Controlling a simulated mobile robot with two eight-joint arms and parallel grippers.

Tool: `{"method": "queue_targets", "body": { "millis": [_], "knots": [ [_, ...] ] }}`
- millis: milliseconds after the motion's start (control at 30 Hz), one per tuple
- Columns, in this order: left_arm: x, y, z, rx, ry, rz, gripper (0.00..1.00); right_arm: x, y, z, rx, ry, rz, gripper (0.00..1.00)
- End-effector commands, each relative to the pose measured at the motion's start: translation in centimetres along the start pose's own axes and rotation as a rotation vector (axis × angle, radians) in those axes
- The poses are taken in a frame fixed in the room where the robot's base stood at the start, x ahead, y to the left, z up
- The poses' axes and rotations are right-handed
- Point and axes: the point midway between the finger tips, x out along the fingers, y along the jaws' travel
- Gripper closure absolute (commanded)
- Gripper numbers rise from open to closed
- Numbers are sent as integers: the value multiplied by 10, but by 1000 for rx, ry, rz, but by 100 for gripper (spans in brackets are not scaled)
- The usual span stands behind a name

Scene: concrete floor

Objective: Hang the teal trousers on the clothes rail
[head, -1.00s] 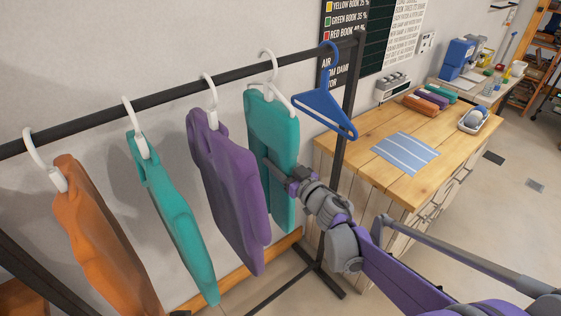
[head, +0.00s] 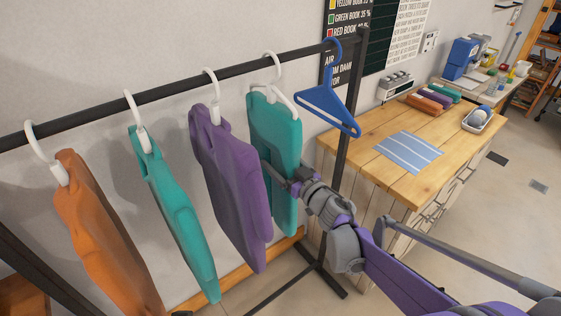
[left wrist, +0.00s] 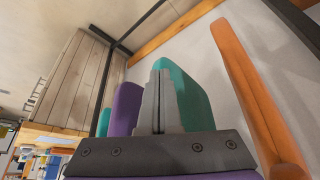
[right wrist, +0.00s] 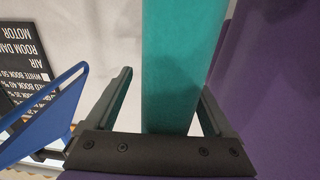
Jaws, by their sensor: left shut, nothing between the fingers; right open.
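The teal trousers (head: 275,150) hang from a white hanger (head: 275,75) hooked on the dark clothes rail (head: 170,88), between a purple garment (head: 228,185) and an empty blue hanger (head: 328,108). My right gripper (head: 284,178) is at them. In the right wrist view the teal cloth (right wrist: 180,50) stands between the spread fingers, with gaps on both sides. A second teal garment (head: 178,215) hangs further left. My left gripper (left wrist: 160,90) is shut and empty; in its view teal and purple garments appear behind the fingers. It is out of the head view.
An orange garment (head: 105,240) hangs at the rail's left end. A wooden-topped counter (head: 345,140) stands beyond the rail's right post, with a striped blue cloth (head: 408,151), rolled cloths and a tray (head: 478,120). The purple garment is close to my right gripper.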

Motion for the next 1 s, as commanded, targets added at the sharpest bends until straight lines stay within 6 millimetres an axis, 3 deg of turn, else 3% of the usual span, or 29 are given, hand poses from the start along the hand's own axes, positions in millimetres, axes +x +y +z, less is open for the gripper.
{"method": "queue_targets", "body": {
  "millis": [233,700,1000],
  "knots": [
    [2,0,2,0,-1,0,100,-14,1,1,0,-1,3,13],
    [10,0,8,0,-5,0,100,-98,0,0,0,0,2,13],
    [10,0,8,0,-5,0,100,-110,2,-3,-2,4,19,13]
  ]
}}
